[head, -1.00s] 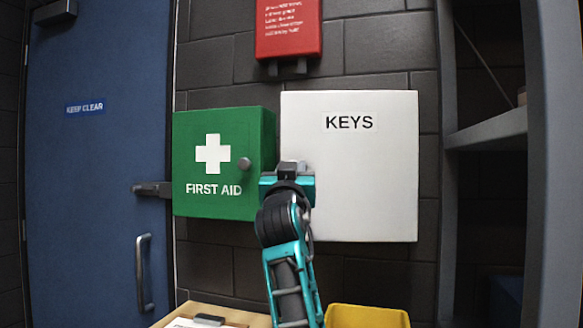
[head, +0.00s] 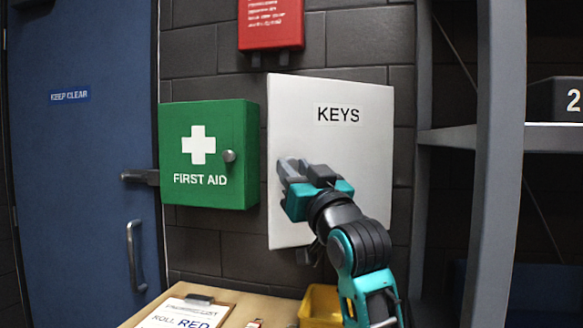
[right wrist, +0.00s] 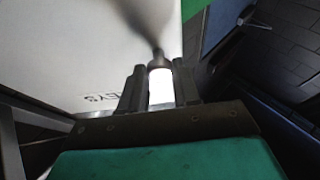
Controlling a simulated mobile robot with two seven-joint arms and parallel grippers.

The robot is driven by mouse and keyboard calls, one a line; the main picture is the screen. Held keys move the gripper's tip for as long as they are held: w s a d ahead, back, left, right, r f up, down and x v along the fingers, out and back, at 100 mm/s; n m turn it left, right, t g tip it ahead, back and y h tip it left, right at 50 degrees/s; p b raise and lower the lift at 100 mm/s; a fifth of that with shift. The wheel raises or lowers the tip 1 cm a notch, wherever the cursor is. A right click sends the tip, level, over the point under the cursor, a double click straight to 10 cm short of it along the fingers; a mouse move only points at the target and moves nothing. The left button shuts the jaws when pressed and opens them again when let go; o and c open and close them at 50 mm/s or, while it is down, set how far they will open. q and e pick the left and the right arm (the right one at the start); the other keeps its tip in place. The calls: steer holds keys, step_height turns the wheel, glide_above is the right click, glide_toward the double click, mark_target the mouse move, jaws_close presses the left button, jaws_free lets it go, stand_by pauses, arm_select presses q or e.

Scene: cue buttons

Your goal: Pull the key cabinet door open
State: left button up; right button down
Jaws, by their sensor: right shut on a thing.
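The white key cabinet door (head: 345,165), marked KEYS, stands partly open in the head view. Its left edge is swung out towards me and its right edge stays back. My right gripper (head: 290,172) is at the door's left edge, with its fingers covering the knob. The right wrist view shows the dark knob (right wrist: 158,60) at the fingertips of the right gripper (right wrist: 158,80), which is shut on it. The door's white face (right wrist: 70,50) fills the left of that view. The cabinet's inside is hidden. My left gripper is not in view.
A green first aid cabinet (head: 208,152) hangs close to the left. A red box (head: 270,25) is above. A grey shelf rack (head: 490,140) stands to the right. Below are a table with a clipboard (head: 190,312) and a yellow bin (head: 322,305).

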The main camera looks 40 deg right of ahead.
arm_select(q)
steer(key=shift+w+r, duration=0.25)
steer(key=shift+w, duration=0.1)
arm_select(e)
steer(key=shift+s, duration=0.1)
steer(key=c, duration=0.8)
jaws_free()
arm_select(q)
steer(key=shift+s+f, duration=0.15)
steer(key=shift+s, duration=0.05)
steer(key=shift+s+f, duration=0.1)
